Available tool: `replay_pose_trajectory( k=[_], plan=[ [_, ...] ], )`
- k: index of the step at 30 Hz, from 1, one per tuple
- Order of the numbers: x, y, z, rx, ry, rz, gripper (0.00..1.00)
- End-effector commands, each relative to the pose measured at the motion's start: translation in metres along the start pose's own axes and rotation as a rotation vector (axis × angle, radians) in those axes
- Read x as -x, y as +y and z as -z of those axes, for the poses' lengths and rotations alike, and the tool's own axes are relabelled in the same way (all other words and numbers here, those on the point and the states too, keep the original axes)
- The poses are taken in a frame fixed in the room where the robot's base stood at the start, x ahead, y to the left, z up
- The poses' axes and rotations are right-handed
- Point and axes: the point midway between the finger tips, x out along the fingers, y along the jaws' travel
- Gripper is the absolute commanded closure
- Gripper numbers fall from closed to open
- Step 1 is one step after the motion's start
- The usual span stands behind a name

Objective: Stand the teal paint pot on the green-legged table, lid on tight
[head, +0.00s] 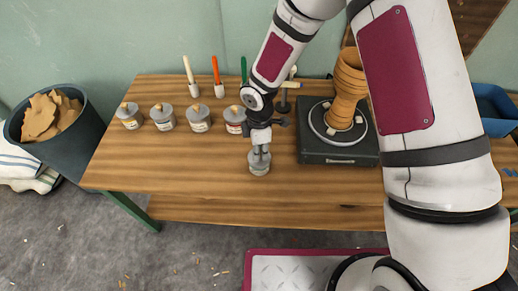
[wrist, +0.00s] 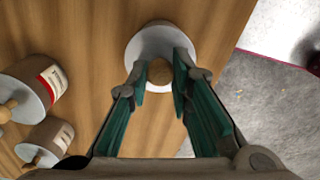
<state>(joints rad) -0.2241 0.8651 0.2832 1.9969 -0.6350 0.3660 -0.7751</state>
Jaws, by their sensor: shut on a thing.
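A grey paint pot (head: 259,167) stands upright on the wooden green-legged table (head: 190,205), near its front edge. In the wrist view its round pale lid (wrist: 143,50) and wooden knob (wrist: 160,72) show from above. My gripper (head: 260,152) is over the pot, and in the wrist view its two fingers (wrist: 164,85) are shut on the knob from both sides. The lid appears to sit on the pot; how tightly I cannot tell. The label colour of this pot is hidden, so I cannot confirm teal.
Several lidded pots (head: 163,118) stand in a row behind left. Upright brushes (head: 217,78) are behind them. A dark turntable (head: 335,150) bearing a brown clay form (head: 347,88) is to the right. A dark bin (head: 62,142) stands left. The table's front left is clear.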

Motion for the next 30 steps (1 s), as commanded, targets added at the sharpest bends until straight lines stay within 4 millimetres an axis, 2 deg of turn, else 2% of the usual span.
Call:
replay_pose_trajectory(
  k=[8,9,11,12,18,21,30],
  plan=[
    [0.0002,0.0000,0.0001,0.000,0.000,0.000,1.00],
    [0.0002,0.0000,0.0001,0.000,0.000,0.000,0.73],
    [0.0002,0.0000,0.0001,0.000,0.000,0.000,0.60],
    [0.0002,0.0000,0.0001,0.000,0.000,0.000,0.57],
    [0.0001,0.0000,0.0001,0.000,0.000,0.000,0.57],
    [0.0001,0.0000,0.0001,0.000,0.000,0.000,0.37],
    [0.0005,-0.0001,0.0001,0.000,0.000,0.000,0.37]
  ],
)
